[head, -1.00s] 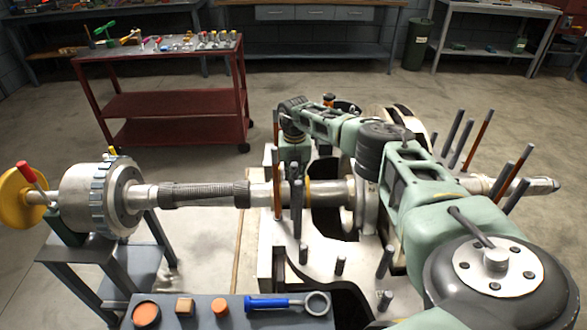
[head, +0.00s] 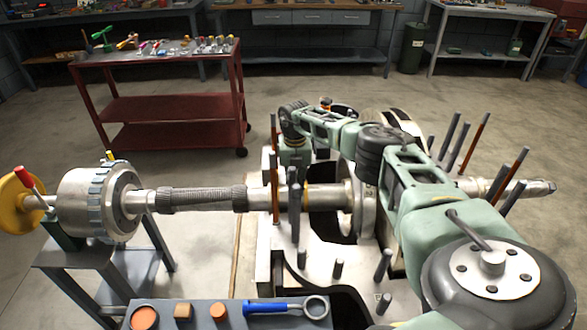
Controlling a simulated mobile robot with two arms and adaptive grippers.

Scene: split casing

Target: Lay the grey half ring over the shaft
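The long metal shaft (head: 200,198) runs left to right across the open lower casing (head: 315,272), and its right end (head: 535,188) shows past my arm. My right arm comes in from the lower right and reaches over the casing. Its wrist bends down above the shaft near the left-hand studs. The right gripper's fingers are hidden by the wrist and the studs, so I cannot tell what they hold. A grey curved piece (head: 364,205) stands at the shaft by my forearm, partly covered; I cannot tell whether it is the half ring. My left gripper is out of view.
Upright studs (head: 295,212) and (head: 383,265) rise around the casing. A toothed drum (head: 95,203) with a yellow wheel (head: 20,200) sits on a stand at left. A small bench (head: 175,322) holds a blue-handled tool (head: 268,308). A red cart (head: 160,103) stands behind.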

